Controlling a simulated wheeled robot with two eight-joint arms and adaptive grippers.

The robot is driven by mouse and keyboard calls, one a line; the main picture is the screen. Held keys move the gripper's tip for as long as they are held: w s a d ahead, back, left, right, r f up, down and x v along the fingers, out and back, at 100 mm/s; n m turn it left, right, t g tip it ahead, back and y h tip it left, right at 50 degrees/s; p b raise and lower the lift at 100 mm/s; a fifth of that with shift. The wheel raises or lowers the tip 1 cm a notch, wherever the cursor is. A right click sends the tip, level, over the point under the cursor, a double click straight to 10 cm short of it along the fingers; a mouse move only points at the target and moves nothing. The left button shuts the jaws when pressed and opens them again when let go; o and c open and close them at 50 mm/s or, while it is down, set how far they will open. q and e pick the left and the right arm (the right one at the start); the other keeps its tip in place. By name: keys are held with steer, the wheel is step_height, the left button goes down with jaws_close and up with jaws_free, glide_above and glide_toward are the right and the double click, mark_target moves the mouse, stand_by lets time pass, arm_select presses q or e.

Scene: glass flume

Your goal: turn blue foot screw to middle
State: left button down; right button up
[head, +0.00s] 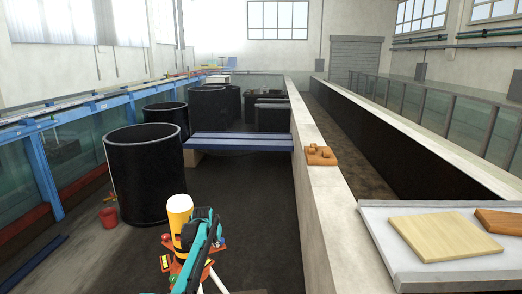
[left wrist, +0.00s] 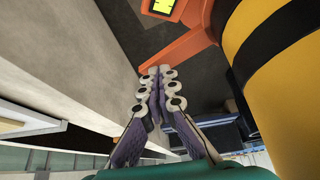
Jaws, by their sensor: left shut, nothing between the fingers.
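A yellow cylindrical instrument (head: 180,214) with a white top stands on an orange base on a tripod in the lower middle of the head view. My teal left arm crosses in front of it and hides part of the base. In the left wrist view my left gripper (left wrist: 160,85) is shut and empty, its fingertips close to an orange arm of the base (left wrist: 188,42). The yellow and black instrument body (left wrist: 285,70) fills the right side there. A yellow label (left wrist: 163,7) shows at the top. I cannot clearly make out the blue foot screw. My right gripper is not in view.
A long concrete wall (head: 318,190) runs just right of the tripod, with an orange-brown block (head: 320,155) on it. A grey-white table (head: 378,225) with a wooden board (head: 443,236) stands at the right. A large black tank (head: 146,175) and a red bucket (head: 109,217) stand behind left.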

arm_select(q)
steer(key=shift+d, duration=0.15)
steer(key=shift+s+d+f+b, duration=0.1)
steer(key=shift+d+b, duration=0.4)
steer(key=shift+b, duration=0.05)
steer(key=shift+d, duration=0.45)
steer(key=shift+s+d+b, duration=0.15)
steer(key=shift+s+b, duration=0.1)
steer(key=shift+b, duration=0.25)
step_height(320, 180, up, 6)
steer(key=p, duration=0.3)
steer(key=shift+p, duration=0.3)
